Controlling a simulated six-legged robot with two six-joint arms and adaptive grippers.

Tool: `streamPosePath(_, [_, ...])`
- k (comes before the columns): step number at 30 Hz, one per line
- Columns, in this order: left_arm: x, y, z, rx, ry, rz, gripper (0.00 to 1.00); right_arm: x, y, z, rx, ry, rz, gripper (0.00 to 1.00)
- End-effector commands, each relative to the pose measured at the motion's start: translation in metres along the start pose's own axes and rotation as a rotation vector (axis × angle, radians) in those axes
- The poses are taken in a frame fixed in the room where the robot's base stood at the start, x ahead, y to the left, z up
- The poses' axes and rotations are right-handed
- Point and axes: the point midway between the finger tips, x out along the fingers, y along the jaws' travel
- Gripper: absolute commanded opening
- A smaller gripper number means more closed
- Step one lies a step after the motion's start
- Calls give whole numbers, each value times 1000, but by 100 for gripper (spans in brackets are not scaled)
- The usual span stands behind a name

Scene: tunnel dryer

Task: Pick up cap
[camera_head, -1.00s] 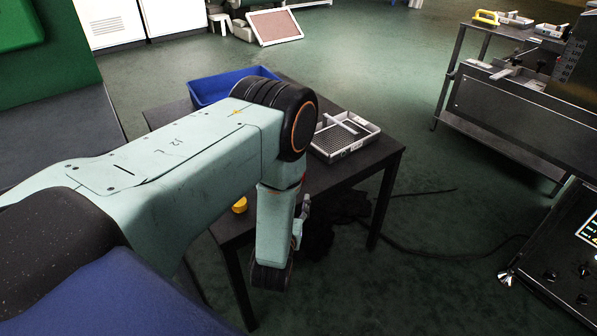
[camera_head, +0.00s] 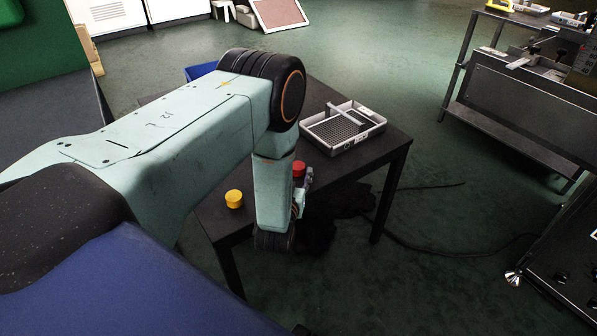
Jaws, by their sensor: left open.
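A yellow cap-like piece (camera_head: 233,199) sits on the front left of the dark table (camera_head: 345,166), left of my forearm. A red cap-like piece (camera_head: 299,169) shows just right of my forearm, partly hidden by it. The picture does not tell which of them is the cap. My left arm reaches in from the left over the table, its last links pointing down. My left gripper (camera_head: 303,192) shows only in part, beside the wrist and just below the red piece. It is open, and I see nothing held in it. My right gripper is not in view.
A grey mesh tray (camera_head: 343,143) stands on the table's right side. A blue bin (camera_head: 201,70) is mostly hidden behind my arm. A metal bench (camera_head: 520,105) stands at the right. A dark cable (camera_head: 445,252) lies on the green floor.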

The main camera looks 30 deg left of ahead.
Motion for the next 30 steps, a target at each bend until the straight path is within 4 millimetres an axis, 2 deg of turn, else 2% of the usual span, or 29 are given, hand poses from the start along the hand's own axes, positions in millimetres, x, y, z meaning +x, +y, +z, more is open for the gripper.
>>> streamPosePath(4, [18, -1, 1, -1, 1, -2, 51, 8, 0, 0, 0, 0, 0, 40])
streamPosePath(13, [24, 0, -1, 0, -1, 0, 50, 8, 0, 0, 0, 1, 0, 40])
streamPosePath(23, [24, 0, -1, 0, -1, -1, 22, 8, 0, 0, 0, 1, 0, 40])
streamPosePath(30, [24, 0, -1, 0, 0, 0, 22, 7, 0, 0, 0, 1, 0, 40])
